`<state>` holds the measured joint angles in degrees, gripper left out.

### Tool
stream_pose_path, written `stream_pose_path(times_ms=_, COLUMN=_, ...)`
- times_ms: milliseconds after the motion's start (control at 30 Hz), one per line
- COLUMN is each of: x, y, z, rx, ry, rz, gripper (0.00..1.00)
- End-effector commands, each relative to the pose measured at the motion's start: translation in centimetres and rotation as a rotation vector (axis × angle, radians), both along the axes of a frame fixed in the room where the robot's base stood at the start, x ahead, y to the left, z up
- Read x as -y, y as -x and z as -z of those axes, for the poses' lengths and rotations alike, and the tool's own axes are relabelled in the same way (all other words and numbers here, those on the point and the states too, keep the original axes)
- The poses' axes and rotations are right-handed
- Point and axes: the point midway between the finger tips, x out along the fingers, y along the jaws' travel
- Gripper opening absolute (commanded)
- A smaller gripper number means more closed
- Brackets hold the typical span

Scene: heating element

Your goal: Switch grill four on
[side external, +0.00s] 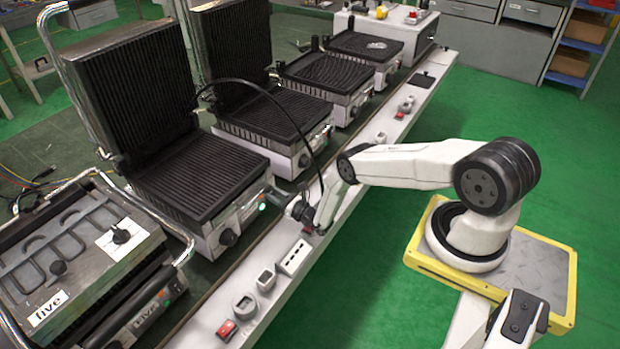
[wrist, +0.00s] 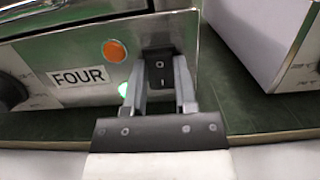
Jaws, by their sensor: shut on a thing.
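Grill four (side external: 235,222) stands with its ribbed black lid raised in the side view. Its front panel carries the label FOUR (wrist: 78,76), an orange lamp (wrist: 114,51) and a lit green lamp (wrist: 124,90) in the wrist view. A black rocker switch (wrist: 160,65) with 0 and I marks sits right of the orange lamp. My gripper (wrist: 160,84) reaches this panel, its two fingers on either side of the switch's lower part and shut on it. In the side view my gripper (side external: 277,197) is at the right end of the grill's front, its fingertips hard to make out.
Grill five (side external: 80,255) is closed, at the lower left. More grills (side external: 275,115) stand in a row behind grill four. A white ledge (side external: 215,322) with sockets and switches runs along their fronts. A black cable (side external: 290,118) arches over near my wrist. The green floor beside my arm is clear.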

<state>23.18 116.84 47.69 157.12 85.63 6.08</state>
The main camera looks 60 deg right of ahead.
Motion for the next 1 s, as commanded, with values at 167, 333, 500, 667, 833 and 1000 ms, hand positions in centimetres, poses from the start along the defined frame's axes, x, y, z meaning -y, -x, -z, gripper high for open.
stream_pose_path(times_ms=167, x=0.05, y=-0.09, z=0.16, rx=0.045, ry=0.002, rz=0.002, gripper=0.00)
stream_pose_path(times_ms=333, x=0.04, y=-0.02, z=0.14, rx=0.079, ry=0.001, rz=0.001, gripper=0.00)
stream_pose_path(times_ms=500, x=0.02, y=0.04, z=0.14, rx=0.087, ry=0.000, rz=0.001, gripper=0.00)
stream_pose_path(times_ms=667, x=0.02, y=0.06, z=0.13, rx=0.087, ry=0.000, rz=0.001, gripper=0.00)
stream_pose_path(times_ms=833, x=0.01, y=0.08, z=0.14, rx=0.087, ry=0.000, rz=0.001, gripper=0.50)
stream_pose_path(times_ms=1000, x=0.01, y=0.10, z=0.14, rx=0.087, ry=0.000, rz=0.000, gripper=0.50)
